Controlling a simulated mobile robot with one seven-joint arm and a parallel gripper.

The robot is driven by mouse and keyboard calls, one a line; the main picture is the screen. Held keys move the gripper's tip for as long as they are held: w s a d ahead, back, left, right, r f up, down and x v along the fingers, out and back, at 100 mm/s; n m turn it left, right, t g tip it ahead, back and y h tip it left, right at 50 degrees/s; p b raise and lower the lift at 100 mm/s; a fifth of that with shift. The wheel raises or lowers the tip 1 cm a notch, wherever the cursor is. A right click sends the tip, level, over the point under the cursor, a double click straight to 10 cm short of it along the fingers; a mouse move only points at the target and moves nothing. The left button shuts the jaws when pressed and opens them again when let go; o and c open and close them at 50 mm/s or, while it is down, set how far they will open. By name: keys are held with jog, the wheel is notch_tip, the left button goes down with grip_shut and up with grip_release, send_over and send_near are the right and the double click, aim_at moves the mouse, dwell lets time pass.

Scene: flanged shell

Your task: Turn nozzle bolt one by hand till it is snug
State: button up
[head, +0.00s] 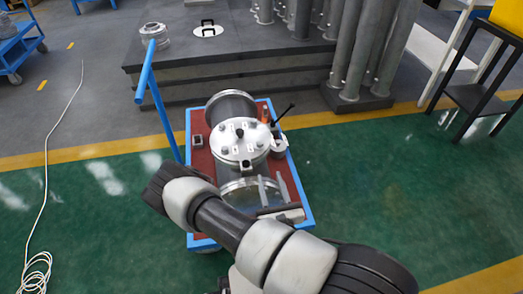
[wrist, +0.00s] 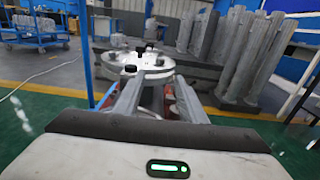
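A metal shell (head: 231,105) with flanged ends lies on a blue-framed cart with a red top (head: 203,165). On its upper side is a round, pale nozzle cover (head: 228,150) with several bolts. One dark bolt (head: 246,164) stands at its near edge; I cannot tell which bolt is number one. The cover also shows in the wrist view (wrist: 118,62), with dark bolt heads (wrist: 130,69) on it. My gripper (head: 271,180) is over the near end of the shell. Its fingers (wrist: 160,84) are apart, with nothing seen between them, and they point toward the cover.
A black-handled item (head: 284,112) and a small white part (head: 278,146) are at the cart's right side. A blue handle (head: 146,72) rises at its left. A grey platform (head: 180,87) with tall pipes (head: 368,45) stands behind. Green floor (head: 400,190) is clear at right.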

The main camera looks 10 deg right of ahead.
aim_at(261, 146)
jog(key=w+b, duration=0.2)
jog(key=w, duration=1.2)
jog(key=shift+w+b, duration=0.3)
jog(key=shift+b, duration=0.1)
grip_shut()
